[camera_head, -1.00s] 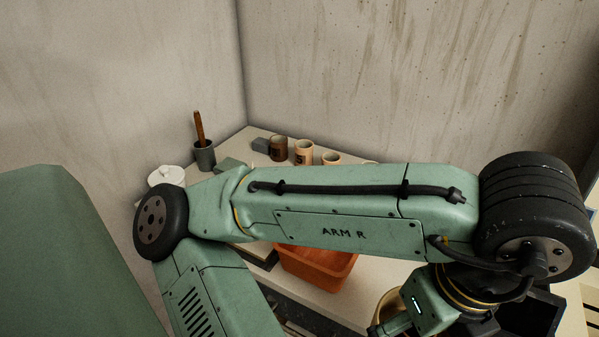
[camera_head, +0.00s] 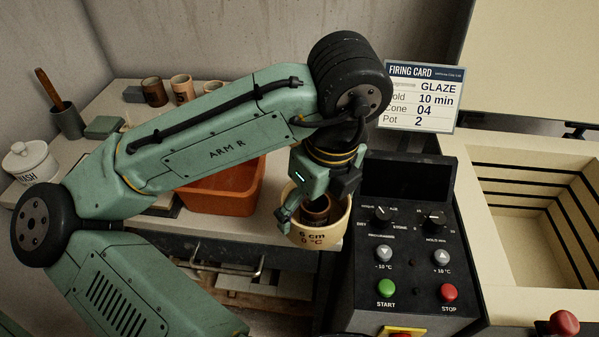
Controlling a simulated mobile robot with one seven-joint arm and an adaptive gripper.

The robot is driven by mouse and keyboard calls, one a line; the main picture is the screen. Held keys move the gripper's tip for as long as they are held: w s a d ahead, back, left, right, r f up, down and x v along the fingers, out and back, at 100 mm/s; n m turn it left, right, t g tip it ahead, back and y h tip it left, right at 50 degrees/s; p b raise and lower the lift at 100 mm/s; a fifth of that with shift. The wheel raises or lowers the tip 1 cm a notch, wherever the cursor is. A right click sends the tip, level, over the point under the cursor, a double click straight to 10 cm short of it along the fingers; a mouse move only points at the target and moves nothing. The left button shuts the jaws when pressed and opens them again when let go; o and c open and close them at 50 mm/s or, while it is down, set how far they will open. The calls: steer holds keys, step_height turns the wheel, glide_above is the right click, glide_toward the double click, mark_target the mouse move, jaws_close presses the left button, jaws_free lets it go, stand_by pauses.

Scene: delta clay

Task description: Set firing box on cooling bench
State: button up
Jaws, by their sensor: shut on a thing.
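The tub looks upright at the front right edge of a light-topped bench (camera_head: 115,98). I cannot tell whether it rests there or hangs just above, nor whether this is the cooling bench.
An orange bin (camera_head: 222,195) stands left of the tub. Mugs (camera_head: 182,88), a tool pot (camera_head: 68,120) and a white lidded "WASH" jar (camera_head: 30,163) stand behind and left. The control panel (camera_head: 410,270) and open, empty-looking kiln (camera_head: 530,205) are at right.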

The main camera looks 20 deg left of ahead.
steer(key=w+a, duration=0.1)
steer(key=w, duration=0.1)
steer(key=w+a, duration=0.2)
steer(key=w, duration=0.1)
steer(key=w+a+p, duration=0.1)
steer(key=w, duration=0.1)
steer(key=shift+w+a+f, duration=0.2)
steer(key=shift+a+f, duration=0.2)
steer(key=shift+w+f, duration=0.15)
steer(key=shift+f+p, duration=0.45)
steer(key=shift+f, duration=1.2)
steer(key=shift+f, duration=0.1)
steer(key=shift+f, duration=0.1)
steer(key=o, duration=1.1)
steer(key=shift+c, duration=0.2)
steer(key=r, duration=0.4)
steer(key=d+r, duration=0.1)
steer(key=r, duration=0.3)
steer(key=s+r, duration=0.1)
steer(key=r, duration=0.3)
steer(key=shift+d+r+b, duration=0.15)
steer(key=shift+d+b, duration=0.1)
steer(key=shift+b, duration=0.15)
